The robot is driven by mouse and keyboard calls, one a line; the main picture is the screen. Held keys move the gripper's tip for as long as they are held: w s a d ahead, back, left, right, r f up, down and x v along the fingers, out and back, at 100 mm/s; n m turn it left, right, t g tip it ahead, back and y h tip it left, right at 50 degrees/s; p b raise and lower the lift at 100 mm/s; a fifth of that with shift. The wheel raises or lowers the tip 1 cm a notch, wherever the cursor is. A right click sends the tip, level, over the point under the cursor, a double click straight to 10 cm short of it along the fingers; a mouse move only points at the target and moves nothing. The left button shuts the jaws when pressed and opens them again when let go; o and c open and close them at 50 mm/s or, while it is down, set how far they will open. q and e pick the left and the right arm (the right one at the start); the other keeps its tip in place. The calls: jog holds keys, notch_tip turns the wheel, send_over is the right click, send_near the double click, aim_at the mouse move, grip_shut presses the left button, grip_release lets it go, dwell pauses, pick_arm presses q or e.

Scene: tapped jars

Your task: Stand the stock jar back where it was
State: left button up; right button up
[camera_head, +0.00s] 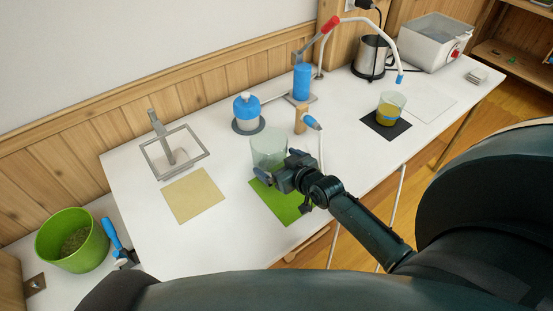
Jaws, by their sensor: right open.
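A clear, greenish glass jar (268,144) stands upright at the back edge of a green mat (284,206). My right gripper (276,177) is open, low at the jar's front right side, and hides part of the jar's base and of the mat. I cannot tell whether a finger touches the glass. A second glass jar (391,103) with yellow liquid stands on a black mat (386,126) to the right. No label shows which one is the stock jar.
A beige mat (193,194), a pale mat (432,102) and the table's (150,235) front left are bare.

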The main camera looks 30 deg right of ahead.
jog(key=shift+p+v, duration=1.2)
jog(key=shift+v, duration=0.6)
pick_arm(q)
jog(key=shift+r, duration=1.3)
pick_arm(e)
jog(key=shift+v, duration=1.3)
pick_arm(q)
jog(key=f, duration=0.2)
jog(key=a+f, duration=0.1)
jog(key=shift+s+f+g+y+b, duration=0.15)
jog(key=shift+s+g+y+b, duration=0.15)
jog(key=shift+b, duration=0.1)
pick_arm(e)
jog(key=v, duration=1.3)
jog(key=shift+s+d, duration=0.1)
